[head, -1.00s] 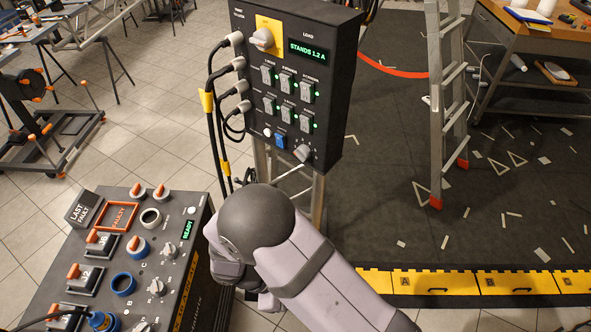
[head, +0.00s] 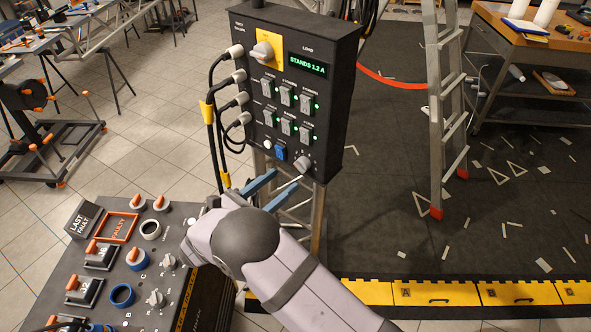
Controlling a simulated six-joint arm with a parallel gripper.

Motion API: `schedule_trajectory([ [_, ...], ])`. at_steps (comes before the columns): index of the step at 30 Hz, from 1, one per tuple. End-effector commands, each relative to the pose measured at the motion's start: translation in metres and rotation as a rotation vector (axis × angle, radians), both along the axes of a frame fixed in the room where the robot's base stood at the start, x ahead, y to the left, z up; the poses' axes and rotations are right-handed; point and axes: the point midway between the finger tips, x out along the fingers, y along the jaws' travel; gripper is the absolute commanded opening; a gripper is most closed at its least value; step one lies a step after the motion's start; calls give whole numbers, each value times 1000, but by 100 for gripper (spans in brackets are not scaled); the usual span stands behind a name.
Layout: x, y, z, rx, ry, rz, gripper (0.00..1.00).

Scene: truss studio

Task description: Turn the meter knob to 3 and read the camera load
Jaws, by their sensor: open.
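The black power panel (head: 343,85) stands upright at top centre in the head view. A small grey knob (head: 302,164) with tiny marks around it sits at its lower right; I take it for the meter knob, and its marks are too small to read. The green display (head: 307,65) under the word LOAD reads STANDS 1.2 A. My gripper (head: 287,178) is open, its two blue fingers just below the panel's lower edge and the knob. The fingers look empty and apart from the knob. My arm hides the space below.
A larger grey knob (head: 263,50) sits on a yellow plate above several switches (head: 286,96). Black cables (head: 218,130) plug into the panel's left side. A control console (head: 182,235) stands at lower left. An aluminium ladder (head: 436,120) stands to the right, on dark floor.

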Motion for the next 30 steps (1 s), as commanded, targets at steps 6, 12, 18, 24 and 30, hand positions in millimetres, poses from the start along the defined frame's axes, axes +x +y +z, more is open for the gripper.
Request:
schedule_trajectory([
  [6, 20, -17, 3, 1, 0, -3, 49],
  [12, 40, -32, 3, 1, 0, -2, 49],
  [18, 51, -40, 1, 3, 0, 0, 49],
  [24, 53, -42, 0, 4, 0, 0, 49],
  [30, 53, -42, 0, 3, 0, 0, 32],
])
